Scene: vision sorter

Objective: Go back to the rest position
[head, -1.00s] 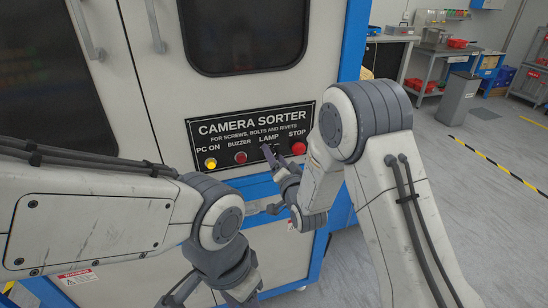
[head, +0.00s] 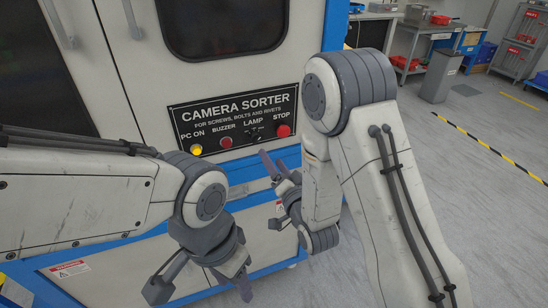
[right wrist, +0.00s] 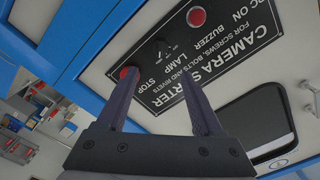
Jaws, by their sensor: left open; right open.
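My right gripper (head: 272,188) is open and empty, in front of the sorter below the control panel (head: 235,118). In the right wrist view its two fingers (right wrist: 158,80) stand apart with nothing between them, and the panel shows upside down behind them. My left gripper (head: 200,288) points down, open and empty, low in front of the sorter's lower front. Both grippers are clear of the panel.
The white and blue camera sorter (head: 135,70) stands close in front of me, with a dark window (head: 210,25) above the panel. Benches with red bins and a grey waste bin (head: 440,75) stand at the back right. The grey floor (head: 490,210) at the right is open.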

